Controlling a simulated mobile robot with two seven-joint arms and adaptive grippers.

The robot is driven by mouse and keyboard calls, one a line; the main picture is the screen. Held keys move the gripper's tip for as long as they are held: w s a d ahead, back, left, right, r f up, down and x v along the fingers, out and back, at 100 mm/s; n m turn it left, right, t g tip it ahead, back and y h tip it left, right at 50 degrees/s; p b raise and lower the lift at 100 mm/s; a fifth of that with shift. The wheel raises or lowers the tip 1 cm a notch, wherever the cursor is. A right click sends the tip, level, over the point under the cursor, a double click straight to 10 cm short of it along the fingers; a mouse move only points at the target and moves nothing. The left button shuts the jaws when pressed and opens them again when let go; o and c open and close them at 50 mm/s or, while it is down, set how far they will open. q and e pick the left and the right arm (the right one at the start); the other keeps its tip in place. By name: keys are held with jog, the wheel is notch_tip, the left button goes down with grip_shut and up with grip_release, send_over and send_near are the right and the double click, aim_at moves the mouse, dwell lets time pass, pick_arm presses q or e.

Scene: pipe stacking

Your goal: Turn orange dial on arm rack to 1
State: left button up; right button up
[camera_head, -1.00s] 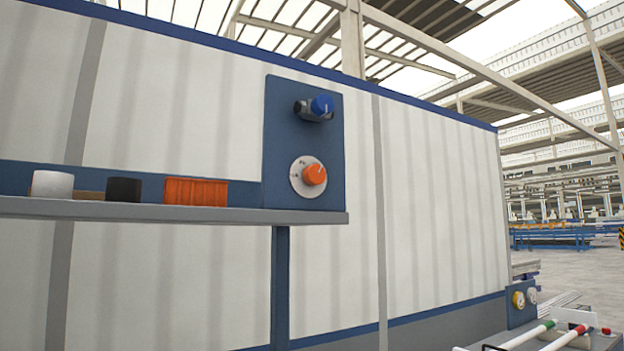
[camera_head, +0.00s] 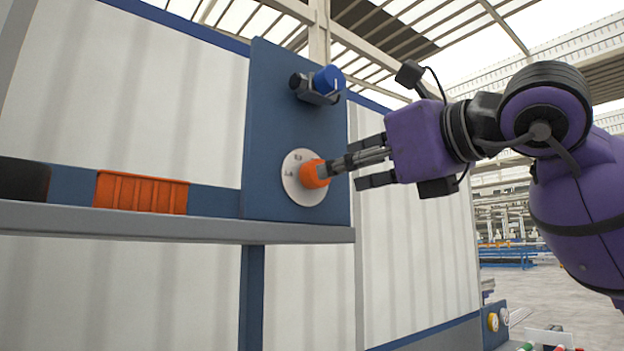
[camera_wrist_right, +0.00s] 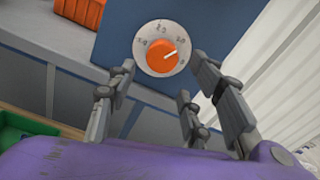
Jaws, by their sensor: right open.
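The orange dial (camera_head: 314,174) sits on a round white plate (camera_head: 297,190) on the blue upright panel, below a blue knob. In the right wrist view the orange dial (camera_wrist_right: 161,56) is round, with a white pointer line aimed right and slightly up. Small numbers ring it on the white plate, too blurred to read surely. My right gripper (camera_head: 343,171) reaches in from the right with fingertips close to the dial. In the wrist view its fingers (camera_wrist_right: 165,75) are spread open to either side of the dial; contact cannot be told. My left gripper is not in view.
The blue knob (camera_head: 327,79) on a dark fitting juts out above the dial. A grey shelf (camera_head: 150,221) runs left below the panel, carrying an orange bin (camera_head: 140,192) and a black object (camera_head: 22,179). A pale ribbed wall stands behind.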

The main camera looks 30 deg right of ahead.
aim_at(318, 186)
jog(key=w, duration=0.2)
jog(key=w+p, duration=0.1)
jog(key=w, duration=0.1)
jog(key=w+p, duration=0.1)
jog(key=w, duration=0.2)
jog(key=shift+a, duration=0.4)
jog(key=shift+s+r, duration=0.1)
jog(key=c, duration=1.1)
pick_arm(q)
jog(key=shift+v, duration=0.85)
